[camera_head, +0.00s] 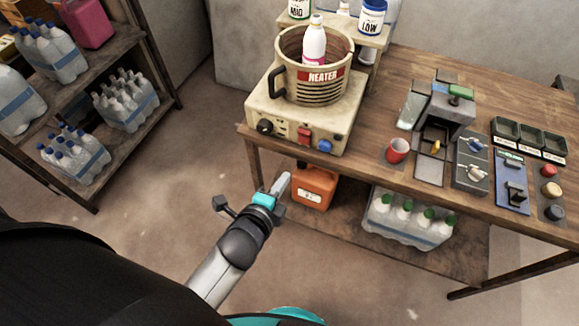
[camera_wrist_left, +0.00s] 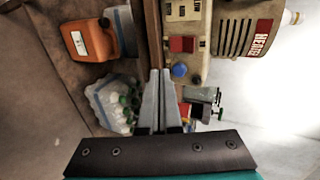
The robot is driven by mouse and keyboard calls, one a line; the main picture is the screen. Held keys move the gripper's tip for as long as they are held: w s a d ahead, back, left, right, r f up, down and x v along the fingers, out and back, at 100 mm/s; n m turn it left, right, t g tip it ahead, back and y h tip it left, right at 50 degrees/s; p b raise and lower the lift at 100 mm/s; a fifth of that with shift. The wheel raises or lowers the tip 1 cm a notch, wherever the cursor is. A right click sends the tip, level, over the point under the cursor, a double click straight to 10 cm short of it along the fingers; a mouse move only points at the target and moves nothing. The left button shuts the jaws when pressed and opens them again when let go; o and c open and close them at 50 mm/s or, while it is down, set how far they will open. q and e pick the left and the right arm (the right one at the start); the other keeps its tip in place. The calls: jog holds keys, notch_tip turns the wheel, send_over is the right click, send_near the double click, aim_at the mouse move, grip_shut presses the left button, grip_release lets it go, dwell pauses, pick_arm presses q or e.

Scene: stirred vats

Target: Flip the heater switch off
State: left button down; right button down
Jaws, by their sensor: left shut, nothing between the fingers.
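The heater (camera_head: 290,110) is a cream box on the near left corner of the table, with a dark knob, a red switch (camera_head: 304,136) and a blue button (camera_head: 324,146) on its front. A vat labelled HEATER (camera_head: 318,77) stands on it with a white bottle inside. My left gripper (camera_head: 284,183) is shut and empty, in front of and below the heater, apart from it. In the left wrist view the two fingers (camera_wrist_left: 158,100) lie together, with the red switch (camera_wrist_left: 182,44) beyond them. I cannot tell the switch's position. My right gripper is not in view.
The wooden table (camera_head: 385,80) also holds a red cup (camera_head: 397,151), a grey machine (camera_head: 446,108), control boxes and small trays. An orange canister (camera_head: 315,188) and a pack of bottles (camera_head: 408,222) sit on the lower shelf. A bottle rack stands at left. Floor between is clear.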

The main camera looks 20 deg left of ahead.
pick_arm(q)
jog(key=shift+s+a+r, duration=0.1)
jog(key=shift+s, duration=0.7)
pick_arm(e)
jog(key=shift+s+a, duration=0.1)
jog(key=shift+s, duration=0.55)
